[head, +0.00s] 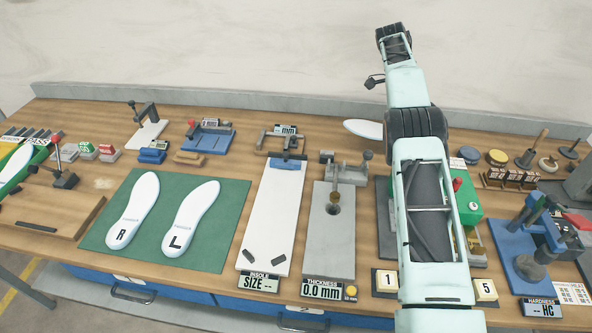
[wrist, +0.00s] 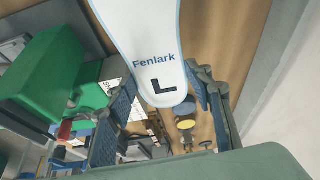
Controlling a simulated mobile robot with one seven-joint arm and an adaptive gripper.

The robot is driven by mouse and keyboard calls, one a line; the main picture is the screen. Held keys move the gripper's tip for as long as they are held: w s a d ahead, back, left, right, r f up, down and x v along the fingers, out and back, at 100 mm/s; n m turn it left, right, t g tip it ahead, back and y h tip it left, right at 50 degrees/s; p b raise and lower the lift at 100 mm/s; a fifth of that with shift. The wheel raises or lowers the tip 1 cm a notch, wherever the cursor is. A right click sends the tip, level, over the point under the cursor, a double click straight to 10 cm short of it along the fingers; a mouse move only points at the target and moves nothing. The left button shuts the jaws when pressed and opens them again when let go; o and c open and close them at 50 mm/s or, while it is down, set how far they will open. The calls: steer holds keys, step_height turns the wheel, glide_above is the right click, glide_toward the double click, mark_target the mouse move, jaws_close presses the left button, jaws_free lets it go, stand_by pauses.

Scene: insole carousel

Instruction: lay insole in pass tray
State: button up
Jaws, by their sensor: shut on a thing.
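My gripper (wrist: 160,108) is shut on a white insole (wrist: 145,40) marked "Fenlark" and "L", its fingers on either side of the heel end. In the head view the tip of this insole (head: 363,129) shows left of my arm, near the back of the bench; the gripper itself is hidden behind the arm. The green pass tray (head: 40,151), labelled PASS, is at the far left edge of the head view and partly cut off. A white insole (head: 14,166) lies in it.
Two white insoles, R (head: 135,210) and L (head: 192,217), lie on a green mat (head: 100,233). A size gauge (head: 270,215) and a thickness gauge (head: 333,250) stand mid-bench. Small fixtures (head: 205,137) line the back. A green machine (wrist: 60,80) is close left of the held insole.

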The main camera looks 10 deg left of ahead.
step_height(320, 180, down, 10)
stand_by(0.6)
steer(key=o, duration=1.2)
